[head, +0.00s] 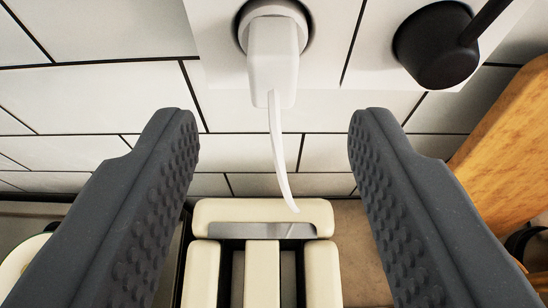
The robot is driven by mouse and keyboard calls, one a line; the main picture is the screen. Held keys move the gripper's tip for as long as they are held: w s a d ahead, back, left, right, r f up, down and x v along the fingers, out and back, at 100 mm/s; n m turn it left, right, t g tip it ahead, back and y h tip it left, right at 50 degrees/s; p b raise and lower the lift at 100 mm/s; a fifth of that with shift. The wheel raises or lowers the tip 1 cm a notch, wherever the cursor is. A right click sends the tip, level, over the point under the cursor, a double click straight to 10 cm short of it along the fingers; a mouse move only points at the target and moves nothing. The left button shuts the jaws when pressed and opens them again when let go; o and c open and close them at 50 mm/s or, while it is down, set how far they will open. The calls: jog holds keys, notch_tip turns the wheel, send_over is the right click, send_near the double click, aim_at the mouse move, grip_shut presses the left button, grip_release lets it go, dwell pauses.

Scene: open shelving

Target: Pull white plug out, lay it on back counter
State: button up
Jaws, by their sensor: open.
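The white plug (273,62) sits in the round wall socket (305,48) at the top middle of the head view. Its white cord (278,150) hangs down toward the cream toaster-like appliance (262,212) below. My gripper (272,122) is open and empty. Its two dark grey fingers stand left and right of the cord, below the plug and touching neither. A small part of the brown counter (355,250) shows to the right of the appliance.
A black plug (436,45) with a thick black cord sits in the socket to the right. A wooden board (510,150) leans at the right edge. A white tiled wall (100,30) is behind. A partly hidden round pale item (18,262) is at lower left.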

aim_at(274, 87)
jog(key=shift+p+x, duration=0.4)
jog(key=shift+x, duration=2.15)
grip_shut()
jog(key=shift+s, duration=0.25)
jog(key=shift+s+b, duration=1.15)
jog(key=shift+s, duration=1.65)
